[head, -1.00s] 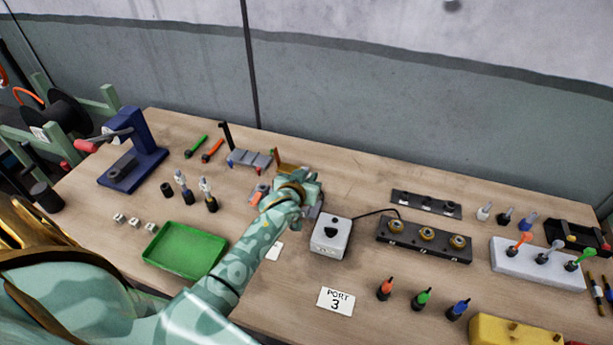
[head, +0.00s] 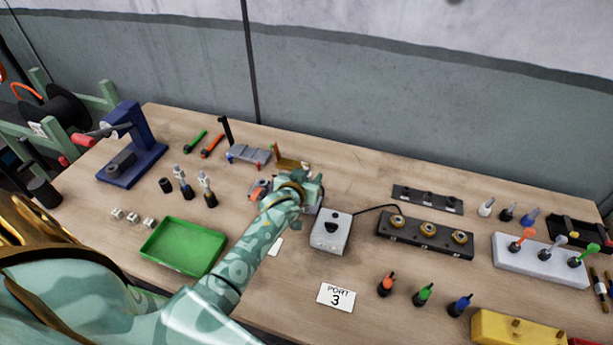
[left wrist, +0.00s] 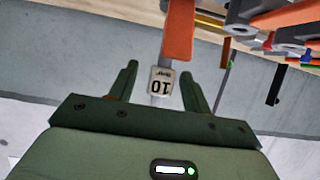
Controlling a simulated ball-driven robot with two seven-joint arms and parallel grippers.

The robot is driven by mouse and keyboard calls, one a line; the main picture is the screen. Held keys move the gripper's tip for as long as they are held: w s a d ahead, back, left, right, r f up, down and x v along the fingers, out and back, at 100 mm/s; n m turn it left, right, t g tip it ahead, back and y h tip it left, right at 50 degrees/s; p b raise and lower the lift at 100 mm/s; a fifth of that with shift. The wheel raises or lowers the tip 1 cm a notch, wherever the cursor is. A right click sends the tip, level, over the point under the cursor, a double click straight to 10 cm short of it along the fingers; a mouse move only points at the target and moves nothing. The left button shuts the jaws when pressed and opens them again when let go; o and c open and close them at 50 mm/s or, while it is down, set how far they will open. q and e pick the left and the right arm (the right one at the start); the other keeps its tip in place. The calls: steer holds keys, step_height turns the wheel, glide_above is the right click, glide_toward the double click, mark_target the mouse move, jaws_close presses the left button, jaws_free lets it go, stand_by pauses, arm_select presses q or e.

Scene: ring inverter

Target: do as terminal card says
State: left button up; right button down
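A white card (head: 336,297) reading "PORT 3" lies at the front middle of the table. Another white card (head: 276,246) is partly hidden by my left arm. A grey box (head: 330,233) with a dark top knob stands right of my left gripper (head: 312,192), with a cable to a black block with three brass rings (head: 427,234). In the left wrist view, my left gripper (left wrist: 158,88) is open. Between its fingers, apart from both, shows a small white tag (left wrist: 161,81) with inverted characters resembling "10", below an orange part (left wrist: 180,30). My right gripper is not in view.
A green tray (head: 184,248) and a blue press (head: 132,148) stand left. A white block (head: 540,262) with coloured plugs and a yellow block (head: 515,329) stand right. Several coloured plugs (head: 423,295) stand at the front.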

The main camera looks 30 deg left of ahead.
arm_select(q)
steer(key=shift+s, duration=0.1)
steer(key=p+v, duration=0.3)
steer(key=v, duration=1.3)
steer(key=shift+r, duration=0.1)
